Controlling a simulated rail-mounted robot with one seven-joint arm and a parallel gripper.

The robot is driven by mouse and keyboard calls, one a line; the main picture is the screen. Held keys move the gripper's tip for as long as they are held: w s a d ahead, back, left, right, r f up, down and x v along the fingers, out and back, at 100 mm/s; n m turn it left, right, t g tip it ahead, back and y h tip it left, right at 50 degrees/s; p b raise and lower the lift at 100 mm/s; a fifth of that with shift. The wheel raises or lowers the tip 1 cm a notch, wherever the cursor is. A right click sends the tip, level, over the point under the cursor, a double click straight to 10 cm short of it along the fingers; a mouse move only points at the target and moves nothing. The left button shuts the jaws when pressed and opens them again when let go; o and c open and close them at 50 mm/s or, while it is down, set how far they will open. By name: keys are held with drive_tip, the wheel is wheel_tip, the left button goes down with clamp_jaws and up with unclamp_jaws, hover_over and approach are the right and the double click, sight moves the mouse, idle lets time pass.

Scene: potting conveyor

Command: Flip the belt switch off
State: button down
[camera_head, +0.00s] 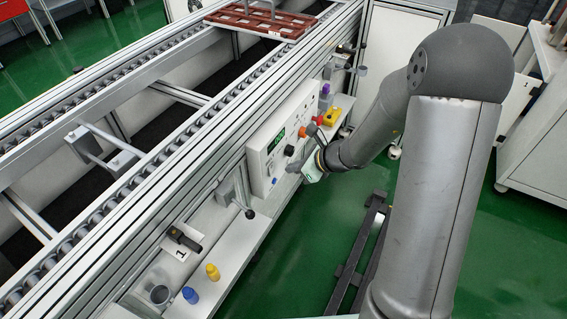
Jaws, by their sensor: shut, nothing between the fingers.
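A white control panel (256,158) is fixed to the side of the conveyor. It carries a green lit display (276,140), a black knob (289,151), a red-orange knob (302,132) and small buttons. Which control is the belt switch is too small to tell. My gripper (292,167) is shut and empty, close in front of the panel's lower right part. Its wrist hides some of the panel. I cannot tell whether the fingertips touch a control.
A roller conveyor (190,125) runs diagonally, with a red-brown tray (262,20) at its far end. A ledge (232,238) below the panel holds a blue bottle (190,295), a yellow bottle (212,271) and a yellow device (331,116).

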drive_tip(key=a+r+p+v, duration=0.1)
drive_tip(key=p+v, duration=0.1)
drive_tip(key=v, duration=0.7)
drive_tip(key=shift+w+r, duration=0.2)
drive_tip(key=shift+w, duration=0.15)
drive_tip(key=shift+a, duration=0.15)
drive_tip(key=s+d+r+n+g+h+p, duration=0.1)
drive_tip(key=s+r+n+h+p, duration=0.3)
drive_tip(key=s+r+n+p, duration=0.5)
drive_tip(key=s+d+r+n+g+h+p, duration=0.2)
drive_tip(key=s+r+n+g+h+p, duration=0.1)
drive_tip(key=s+r+n+p, duration=0.6)
drive_tip(key=s+r+n+h, duration=0.1)
drive_tip(key=s+r+n, duration=0.3)
drive_tip(key=r+n, duration=0.2)
drive_tip(key=shift+s+d+r+n+g, duration=0.3)
drive_tip(key=shift+s+r+n, duration=0.1)
drive_tip(key=shift+r, duration=0.3)
drive_tip(key=shift+w, duration=0.1)
